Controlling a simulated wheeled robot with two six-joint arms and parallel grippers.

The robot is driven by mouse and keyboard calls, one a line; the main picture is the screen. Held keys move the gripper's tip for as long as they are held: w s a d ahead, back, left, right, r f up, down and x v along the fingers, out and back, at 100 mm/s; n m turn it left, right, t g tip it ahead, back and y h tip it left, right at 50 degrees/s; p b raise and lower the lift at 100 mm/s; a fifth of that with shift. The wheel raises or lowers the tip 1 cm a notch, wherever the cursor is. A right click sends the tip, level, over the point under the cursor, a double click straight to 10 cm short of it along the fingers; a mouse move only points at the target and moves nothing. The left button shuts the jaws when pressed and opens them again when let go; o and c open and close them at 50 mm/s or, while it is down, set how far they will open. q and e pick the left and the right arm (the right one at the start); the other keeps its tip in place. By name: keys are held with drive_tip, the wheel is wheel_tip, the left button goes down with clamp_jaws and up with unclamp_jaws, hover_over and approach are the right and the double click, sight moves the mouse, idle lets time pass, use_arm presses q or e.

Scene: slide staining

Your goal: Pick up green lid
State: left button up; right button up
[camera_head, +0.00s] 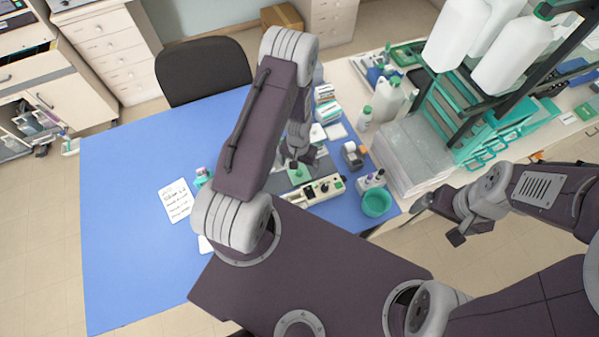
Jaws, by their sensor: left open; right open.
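A small green piece (300,174), which looks like the green lid, lies at the back right of the blue mat, behind a cream device. My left gripper (294,164) is open and points down right at this green piece. The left arm and gripper hide part of that area, and I cannot tell whether the fingers touch it. My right gripper (439,220) is open and empty, off the right edge of the table.
A cream device (318,190) and a teal bowl (376,203) stand near the green piece. A teal-capped item (202,177) and a written sheet (174,199) are on the left. Bottles and a rack (455,105) stand at the back right. The mat's left side (120,220) is clear.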

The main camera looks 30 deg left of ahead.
sight(299, 171)
use_arm(q)
drive_tip(key=shift+f, duration=0.35)
drive_tip(key=f, duration=0.3)
drive_tip(key=f+b, duration=0.1)
drive_tip(key=shift+w+f, duration=0.3)
drive_tip(key=shift+f, duration=0.1)
drive_tip(key=shift+r, duration=0.1)
drive_tip(key=c, duration=1)
